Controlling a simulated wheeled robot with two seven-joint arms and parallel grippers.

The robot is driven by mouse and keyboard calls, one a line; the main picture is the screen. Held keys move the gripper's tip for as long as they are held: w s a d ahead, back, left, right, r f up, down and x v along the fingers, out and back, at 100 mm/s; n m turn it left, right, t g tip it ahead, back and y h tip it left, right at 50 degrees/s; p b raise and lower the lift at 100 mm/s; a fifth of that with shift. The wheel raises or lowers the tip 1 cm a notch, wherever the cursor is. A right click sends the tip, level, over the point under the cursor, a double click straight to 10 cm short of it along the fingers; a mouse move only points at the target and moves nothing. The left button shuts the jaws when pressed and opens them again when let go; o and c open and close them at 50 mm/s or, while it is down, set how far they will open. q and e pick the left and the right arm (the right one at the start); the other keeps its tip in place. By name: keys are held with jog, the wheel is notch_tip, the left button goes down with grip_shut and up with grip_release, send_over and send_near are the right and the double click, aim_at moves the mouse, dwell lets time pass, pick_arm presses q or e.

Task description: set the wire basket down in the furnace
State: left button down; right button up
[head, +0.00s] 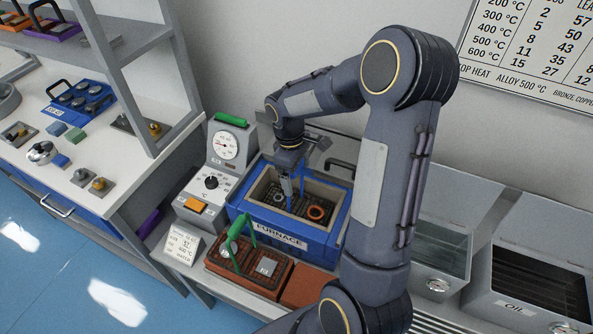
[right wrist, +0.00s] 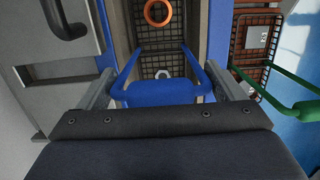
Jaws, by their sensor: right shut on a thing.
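The blue furnace (head: 283,238) stands open at the top, with pale inner walls. The dark wire basket (head: 300,207) is inside the furnace opening, holding an orange ring (head: 316,212) and a small grey piece (right wrist: 163,73). My right gripper (head: 290,170) is over the opening and shut on the basket's blue handle (right wrist: 160,92). In the right wrist view the basket mesh (right wrist: 160,40) lies between the furnace walls. Whether its bottom touches the furnace floor is hidden. My left gripper is not in view.
A brown basket with a green handle (head: 240,229) and grey block (head: 267,266) stands in front of the furnace. A control panel with gauge (head: 223,146) is on its left. An oil tank (head: 535,280) is at right. A bench (head: 85,186) with testing parts is at left.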

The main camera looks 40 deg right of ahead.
jog(key=o, duration=1.4)
jog(key=shift+c, duration=0.2)
jog(key=r, duration=0.7)
jog(key=shift+w+a+r, duration=0.15)
jog(key=shift+w+a, duration=0.05)
jog(key=shift+w, duration=0.2)
jog(key=shift+r, duration=0.25)
jog(key=shift+a, duration=0.1)
jog(key=s+a+r+m+t+y, duration=0.2)
jog(key=s+a+m+t, duration=0.1)
jog(key=s+a, duration=0.4)
jog(key=s+a+r+m+t+y, duration=0.2)
jog(key=s+a, duration=0.4)
jog(key=s, duration=0.5)
jog(key=shift+s+a+r+m+t, duration=0.25)
jog(key=shift+a+r+m+t, duration=0.1)
jog(key=shift+m+t, duration=0.65)
